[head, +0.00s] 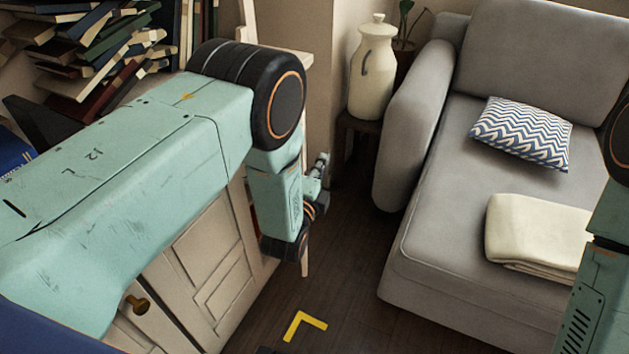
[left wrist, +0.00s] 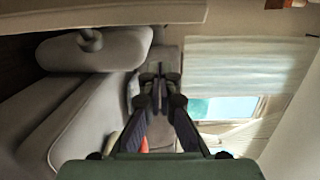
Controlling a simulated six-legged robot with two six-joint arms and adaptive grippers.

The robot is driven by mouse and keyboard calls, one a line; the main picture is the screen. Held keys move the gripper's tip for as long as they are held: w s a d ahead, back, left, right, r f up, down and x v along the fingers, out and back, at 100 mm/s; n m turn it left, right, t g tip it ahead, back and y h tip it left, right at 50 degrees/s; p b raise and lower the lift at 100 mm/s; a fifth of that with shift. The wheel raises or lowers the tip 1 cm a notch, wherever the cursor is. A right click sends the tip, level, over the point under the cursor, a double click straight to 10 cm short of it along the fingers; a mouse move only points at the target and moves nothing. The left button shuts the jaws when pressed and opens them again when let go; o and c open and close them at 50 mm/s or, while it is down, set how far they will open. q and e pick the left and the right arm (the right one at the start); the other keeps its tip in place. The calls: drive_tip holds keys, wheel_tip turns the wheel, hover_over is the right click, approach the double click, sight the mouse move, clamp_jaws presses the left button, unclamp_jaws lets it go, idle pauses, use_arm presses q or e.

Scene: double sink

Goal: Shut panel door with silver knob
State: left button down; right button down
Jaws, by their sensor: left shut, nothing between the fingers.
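In the left wrist view a greyish round knob (left wrist: 90,40) sticks out from a tan panel (left wrist: 50,17) along the top edge. This looks like the door with the silver knob. In the head view a thin pale upright edge (head: 305,258) beside my left wrist may be this door seen edge-on; its face is hidden. My left gripper (head: 320,163) is shut and empty, beyond the wrist. Its fingertips (left wrist: 160,86) show together in the left wrist view, apart from the knob. My right gripper is out of view.
A cream panelled cabinet front (head: 190,250) with a brass knob (head: 138,304) lies below my left arm. A grey sofa (head: 440,235) stands at right, a white jug (head: 372,75) behind.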

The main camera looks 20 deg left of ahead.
use_arm(q)
drive_tip(key=shift+w+a+b, duration=0.2)
drive_tip(key=shift+a+b, duration=0.05)
drive_tip(key=shift+a, duration=0.7)
drive_tip(key=shift+w+a+b, duration=0.2)
drive_tip(key=shift+a, duration=0.75)
drive_tip(key=a, duration=0.2)
drive_tip(key=s+a, duration=0.1)
drive_tip(key=a, duration=0.1)
drive_tip(key=shift+a+p, duration=0.15)
drive_tip(key=shift+p, duration=0.2)
